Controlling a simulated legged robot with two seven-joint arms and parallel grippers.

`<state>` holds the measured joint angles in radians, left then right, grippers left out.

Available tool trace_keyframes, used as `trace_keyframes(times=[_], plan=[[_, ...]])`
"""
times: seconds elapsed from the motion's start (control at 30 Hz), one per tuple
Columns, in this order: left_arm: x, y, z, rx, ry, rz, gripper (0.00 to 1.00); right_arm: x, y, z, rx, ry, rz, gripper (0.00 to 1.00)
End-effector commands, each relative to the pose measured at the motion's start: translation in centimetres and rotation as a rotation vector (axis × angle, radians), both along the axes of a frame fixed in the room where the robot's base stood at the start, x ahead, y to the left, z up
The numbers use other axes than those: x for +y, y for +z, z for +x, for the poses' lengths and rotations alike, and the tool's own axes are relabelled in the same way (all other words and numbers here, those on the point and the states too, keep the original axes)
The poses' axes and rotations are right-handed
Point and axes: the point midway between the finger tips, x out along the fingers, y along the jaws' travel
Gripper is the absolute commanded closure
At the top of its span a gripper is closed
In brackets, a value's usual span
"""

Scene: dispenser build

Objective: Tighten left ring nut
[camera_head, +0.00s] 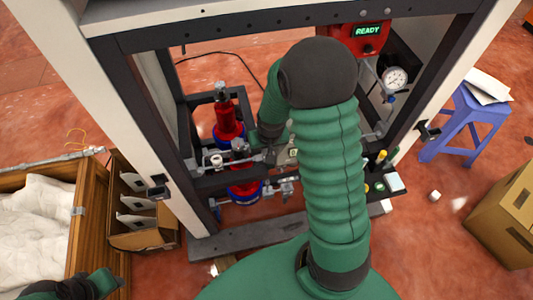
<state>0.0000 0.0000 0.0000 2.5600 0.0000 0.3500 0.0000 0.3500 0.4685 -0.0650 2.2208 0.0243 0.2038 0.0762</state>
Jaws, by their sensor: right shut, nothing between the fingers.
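The dispenser assembly stands inside the dark frame. It has a red upright cylinder (223,112) with a blue ring at its base, and a second blue ring (238,197) with red above it lower down. Small grey metal fittings (216,161) sit between them on the left; I cannot tell which one is the left ring nut. My right arm comes from below and bends down into the frame. Its gripper (258,158) is shut and empty, close to the right of the fittings; touching or apart is unclear. Only part of my left arm shows at bottom left.
White-and-dark frame posts (140,110) flank the assembly. A red box reading READY (362,38) and a pressure gauge (395,78) are at upper right. A blue stool (468,125) and a cardboard box (505,215) stand right. A wooden crate (88,205) with white cloth is left.

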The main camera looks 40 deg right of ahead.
Motion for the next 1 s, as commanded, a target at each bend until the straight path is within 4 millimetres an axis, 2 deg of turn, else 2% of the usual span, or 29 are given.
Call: trace_keyframes(times=[1.0], plan=[[0.0, 0.43, -0.01, 0.0, 0.0, 0.0, 0.64, 0.37, -0.28, -0.65, 0.003, 0.0, 0.001, 1.0]])
